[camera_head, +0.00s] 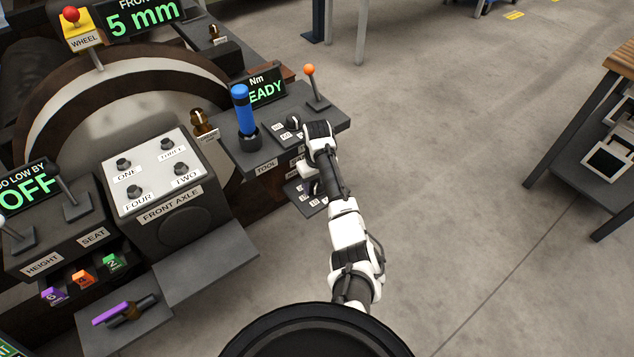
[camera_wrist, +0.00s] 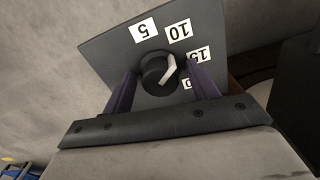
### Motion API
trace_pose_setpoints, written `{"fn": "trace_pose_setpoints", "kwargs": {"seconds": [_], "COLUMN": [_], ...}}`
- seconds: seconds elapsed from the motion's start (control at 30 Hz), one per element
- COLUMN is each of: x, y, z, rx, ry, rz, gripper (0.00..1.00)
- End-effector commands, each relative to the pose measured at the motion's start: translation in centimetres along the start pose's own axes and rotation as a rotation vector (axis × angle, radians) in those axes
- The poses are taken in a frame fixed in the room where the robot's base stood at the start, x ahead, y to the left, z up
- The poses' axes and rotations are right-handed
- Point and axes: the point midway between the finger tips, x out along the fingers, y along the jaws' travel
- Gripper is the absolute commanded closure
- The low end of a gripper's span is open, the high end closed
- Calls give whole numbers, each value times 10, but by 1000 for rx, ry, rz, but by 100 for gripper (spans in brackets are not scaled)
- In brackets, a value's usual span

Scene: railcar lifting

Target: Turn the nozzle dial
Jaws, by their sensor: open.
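The dial (camera_wrist: 158,72) is a round black knob with a white pointer on a dark grey plate (camera_wrist: 100,48). White labels around it read 5, 10, 15 and one partly hidden label that ends in 0. The pointer is at the side of the 10 and 15 labels. My gripper (camera_wrist: 160,92) is open, with one purple finger on each side of the dial. Whether the fingers touch it, I cannot tell. In the head view the dial (camera_head: 293,121) shows on the TOOL console, and my wrist is just right of it.
A blue-handled tool (camera_head: 242,108) stands upright in a holder left of the dial. An orange-topped lever (camera_head: 314,88) stands behind it, by a display (camera_head: 265,88) reading "Nm" and "EADY". The FRONT AXLE box (camera_head: 152,178) is at left. Open floor lies to the right.

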Motion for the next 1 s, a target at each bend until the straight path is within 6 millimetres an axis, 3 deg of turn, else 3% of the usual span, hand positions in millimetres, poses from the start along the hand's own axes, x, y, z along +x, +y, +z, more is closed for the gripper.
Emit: {"fn": "trace_pose_setpoints", "kwargs": {"seconds": [0.13, 0.47, 0.77, 1.0], "x": [0, 0, -1, -2], "y": [0, 0, 0, -1], "z": [0, 0, 0, -1], "rx": [0, 0, -39, -177], "ry": [0, 0, 0, 1], "rz": [0, 0, 0, -2], "gripper": [43, 86, 86, 86]}}
